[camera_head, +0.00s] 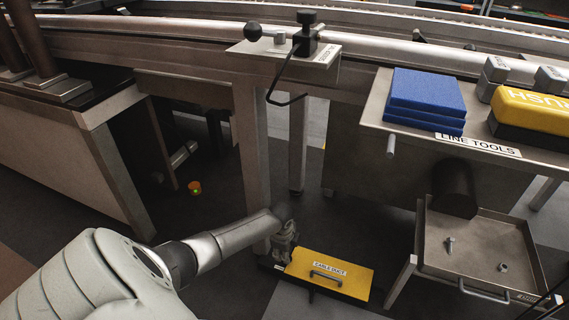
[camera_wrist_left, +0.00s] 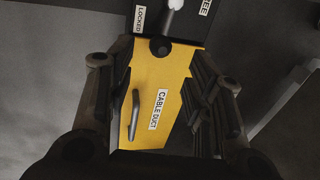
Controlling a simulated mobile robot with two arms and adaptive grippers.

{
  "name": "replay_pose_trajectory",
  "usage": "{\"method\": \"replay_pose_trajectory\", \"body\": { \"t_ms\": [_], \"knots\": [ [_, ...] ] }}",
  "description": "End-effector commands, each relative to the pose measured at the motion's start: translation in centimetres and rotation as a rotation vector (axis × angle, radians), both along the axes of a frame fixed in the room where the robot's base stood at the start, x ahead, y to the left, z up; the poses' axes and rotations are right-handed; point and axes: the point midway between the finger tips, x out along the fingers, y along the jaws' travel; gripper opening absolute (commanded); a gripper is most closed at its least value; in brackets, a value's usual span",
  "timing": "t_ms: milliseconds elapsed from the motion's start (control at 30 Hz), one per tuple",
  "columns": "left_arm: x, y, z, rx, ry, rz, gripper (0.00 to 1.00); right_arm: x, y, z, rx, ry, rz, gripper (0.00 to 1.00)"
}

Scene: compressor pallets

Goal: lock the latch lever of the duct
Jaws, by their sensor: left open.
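The cable duct (camera_head: 328,275) is a yellow box with a black handle and a "CABLE DUCT" label, low on the floor in the head view. In the left wrist view its yellow lid (camera_wrist_left: 160,75) shows between my fingers. The latch lever (camera_wrist_left: 172,6), with a pale grip, is at the top edge of the wrist view, partly cut off. It lies between the "LOCKED" label on its left and the "FREE" label on its right. My left gripper (camera_wrist_left: 162,58) is open and empty above the duct; in the head view it (camera_head: 285,250) is at the duct's left end. My right gripper is not in view.
A steel bench leg (camera_head: 250,150) stands close behind my left gripper. A tool table (camera_head: 370,115) with blue pads and a yellow box is at the right. Below it is a metal tray (camera_head: 485,250) with small parts. An orange-green item (camera_head: 195,187) lies under the bench.

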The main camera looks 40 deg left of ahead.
Motion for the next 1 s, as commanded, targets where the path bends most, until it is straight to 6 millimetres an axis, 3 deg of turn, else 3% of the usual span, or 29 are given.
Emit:
{"method": "replay_pose_trajectory", "body": {
  "t_ms": [200, 400, 1000],
  "knots": [
    [-0.5, -0.1, 2.8, 0.003, -0.001, -0.002, 0.47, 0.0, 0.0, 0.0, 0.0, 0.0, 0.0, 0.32],
    [-0.8, -0.3, 4.4, 0.001, 0.0, 0.0, 0.47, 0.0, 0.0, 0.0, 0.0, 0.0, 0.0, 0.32],
    [-0.9, -0.3, 4.7, 0.001, 0.0, 0.0, 0.47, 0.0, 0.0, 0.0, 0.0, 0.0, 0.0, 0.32]
  ]
}}
